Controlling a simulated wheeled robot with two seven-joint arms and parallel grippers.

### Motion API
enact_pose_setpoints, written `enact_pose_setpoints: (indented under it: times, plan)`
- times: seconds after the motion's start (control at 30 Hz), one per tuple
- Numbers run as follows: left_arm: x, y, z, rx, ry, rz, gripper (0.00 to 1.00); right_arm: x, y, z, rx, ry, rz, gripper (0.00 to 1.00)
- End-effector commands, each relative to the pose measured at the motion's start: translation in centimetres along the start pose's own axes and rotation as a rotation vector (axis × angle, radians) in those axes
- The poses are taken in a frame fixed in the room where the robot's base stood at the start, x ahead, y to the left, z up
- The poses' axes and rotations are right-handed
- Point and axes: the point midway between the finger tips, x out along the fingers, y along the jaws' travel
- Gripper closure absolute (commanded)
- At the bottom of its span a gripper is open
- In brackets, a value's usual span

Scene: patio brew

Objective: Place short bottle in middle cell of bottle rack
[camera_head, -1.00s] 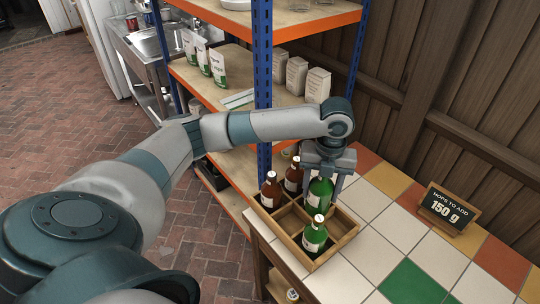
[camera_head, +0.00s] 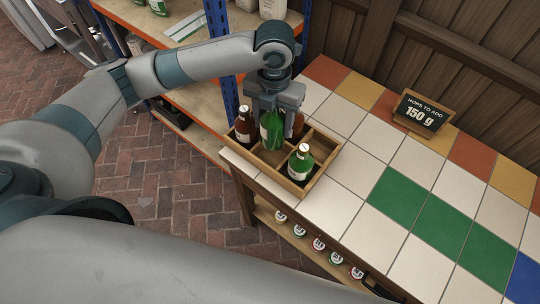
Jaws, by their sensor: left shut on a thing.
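My left gripper (camera_head: 272,112) comes down from above and is shut on a green bottle (camera_head: 271,133) with a pale label. The bottle is upright over the middle part of the wooden bottle rack (camera_head: 322,172), between two brown bottles. I cannot tell whether its base touches the rack floor. One brown bottle (camera_head: 245,127) stands in the rack at the left; the other (camera_head: 298,123) is partly hidden behind the gripper. Another green bottle (camera_head: 301,160) with a white cap stands at the rack's front right. My right gripper is out of view.
The rack sits at the corner of a tiled counter (camera_head: 350,170). A hops sign (camera_head: 422,112) stands farther back on it. A blue shelf post (camera_head: 222,60) rises close behind my left arm. Several capped bottles (camera_head: 318,243) sit below the counter. The counter's right side is clear.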

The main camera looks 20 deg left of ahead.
Motion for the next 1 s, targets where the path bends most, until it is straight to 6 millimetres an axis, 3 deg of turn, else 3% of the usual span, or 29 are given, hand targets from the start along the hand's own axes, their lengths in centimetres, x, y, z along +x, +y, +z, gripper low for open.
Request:
enact_pose_setpoints:
  times: [0.17, 0.6, 1.0]
  plan:
    - [0.5, 0.0, 0.1, -0.003, -0.001, -0.001, 0.88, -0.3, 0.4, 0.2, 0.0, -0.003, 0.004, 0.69]
    - [5.8, 0.1, 0.1, -0.004, -0.001, 0.0, 0.88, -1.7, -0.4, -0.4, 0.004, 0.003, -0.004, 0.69]
    - [6.3, 0.1, 0.1, -0.003, -0.001, -0.001, 0.88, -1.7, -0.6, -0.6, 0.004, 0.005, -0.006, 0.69]
